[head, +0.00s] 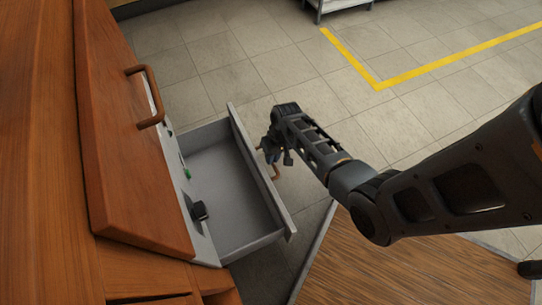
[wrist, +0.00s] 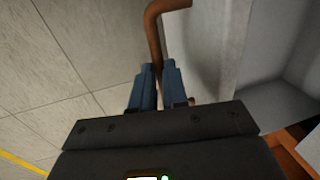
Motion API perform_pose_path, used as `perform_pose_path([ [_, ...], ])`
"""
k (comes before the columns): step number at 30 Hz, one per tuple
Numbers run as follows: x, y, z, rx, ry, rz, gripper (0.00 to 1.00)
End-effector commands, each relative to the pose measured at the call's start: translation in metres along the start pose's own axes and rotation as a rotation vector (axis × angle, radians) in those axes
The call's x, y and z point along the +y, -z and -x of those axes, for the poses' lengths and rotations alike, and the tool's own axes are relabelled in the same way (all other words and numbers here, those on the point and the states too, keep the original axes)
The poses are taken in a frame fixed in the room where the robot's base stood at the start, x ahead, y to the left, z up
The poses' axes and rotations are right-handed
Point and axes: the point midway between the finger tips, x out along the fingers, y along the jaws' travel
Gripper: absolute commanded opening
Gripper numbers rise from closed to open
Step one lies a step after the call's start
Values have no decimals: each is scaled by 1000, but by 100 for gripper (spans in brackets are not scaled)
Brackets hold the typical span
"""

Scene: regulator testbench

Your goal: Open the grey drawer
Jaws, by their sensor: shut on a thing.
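The grey drawer (head: 228,190) stands pulled out from the front panel of the wooden cabinet, and its inside looks empty in the head view. Its front wall also shows in the wrist view (wrist: 217,45). A brown bar handle (wrist: 153,35) is on the outer face of the drawer front. My gripper (wrist: 158,88) is at this handle, with its blue fingers on both sides of the bar, shut on it. In the head view my gripper (head: 270,153) is just outside the drawer front, and part of the handle is hidden by it.
The wooden cabinet (head: 125,120) fills the left, with a brown handle (head: 150,97) on its sloped panel. A black knob (head: 199,211) and a green button (head: 187,173) sit on the grey panel. A wooden surface (head: 400,270) lies at the lower right.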

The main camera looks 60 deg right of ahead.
Motion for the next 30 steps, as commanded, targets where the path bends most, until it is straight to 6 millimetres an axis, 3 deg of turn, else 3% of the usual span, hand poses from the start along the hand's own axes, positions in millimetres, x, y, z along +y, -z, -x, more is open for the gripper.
perform_pose_path([
  [9, 0, 0, 0, 1, 0, 0, 39],
  [17, 0, 0, 3, 2, 0, 0, 39],
  [30, -1, 1, 66, 3, -1, 0, 39],
])
